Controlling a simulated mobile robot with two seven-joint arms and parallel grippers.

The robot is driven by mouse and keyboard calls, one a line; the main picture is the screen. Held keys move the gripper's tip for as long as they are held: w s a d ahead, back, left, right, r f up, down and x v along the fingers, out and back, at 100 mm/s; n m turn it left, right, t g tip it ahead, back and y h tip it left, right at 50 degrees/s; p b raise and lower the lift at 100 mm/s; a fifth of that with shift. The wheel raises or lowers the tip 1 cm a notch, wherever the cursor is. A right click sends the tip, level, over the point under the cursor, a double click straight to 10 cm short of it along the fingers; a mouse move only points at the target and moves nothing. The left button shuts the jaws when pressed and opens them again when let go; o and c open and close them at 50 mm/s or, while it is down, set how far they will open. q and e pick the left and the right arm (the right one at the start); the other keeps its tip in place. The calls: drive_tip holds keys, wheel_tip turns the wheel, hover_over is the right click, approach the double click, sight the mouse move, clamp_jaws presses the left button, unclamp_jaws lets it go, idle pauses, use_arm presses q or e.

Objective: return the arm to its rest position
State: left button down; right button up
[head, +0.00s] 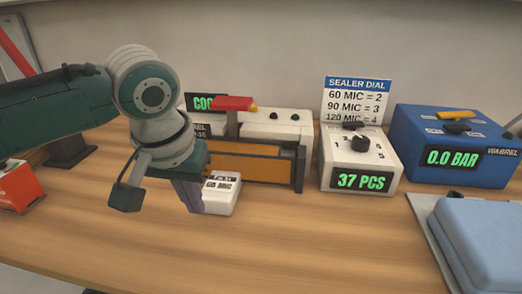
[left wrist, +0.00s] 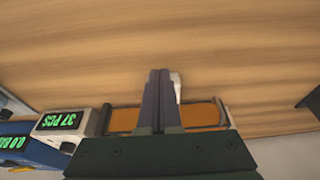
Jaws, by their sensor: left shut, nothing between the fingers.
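My left arm comes in from the left in the head view. Its left gripper (head: 190,208) points down over the table, in front of the sealer (head: 258,165) with its orange-brown front and red handle. In the left wrist view the two fingers of the left gripper (left wrist: 158,75) lie together, shut and empty. A small white block marked 60 MIC (head: 221,195) stands just right of the fingers in the head view; whether they touch it I cannot tell. The gripper and forearm hide part of the sealer's left side. My right gripper is not in view.
A white dial box reading 37 PCS (head: 358,160) and a blue box reading 0.0 BAR (head: 452,145) stand to the right. A light blue padded thing (head: 485,240) lies front right. A red box (head: 18,185) is at far left. The front middle of the wooden table (head: 300,245) is clear.

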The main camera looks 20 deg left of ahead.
use_arm(q)
drive_tip(key=s+d+r+m+h+p, duration=0.2)
drive_tip(key=s+d+r+m+p, duration=0.3)
drive_tip(key=s+d, duration=0.5)
drive_tip(key=s+a+r+y+p, duration=0.1)
drive_tip(key=s+a+r+p, duration=0.1)
drive_tip(key=s+r+p, duration=0.3)
drive_tip(key=s+a+r+p, duration=0.1)
drive_tip(key=s+a+r, duration=0.15)
drive_tip(key=s, duration=0.45)
wheel_tip(320, 180, up, 36)
drive_tip(key=p, duration=3.6)
drive_tip(key=shift+w+p, duration=0.2)
drive_tip(key=shift+p, duration=0.15)
drive_tip(key=shift+r, duration=0.1)
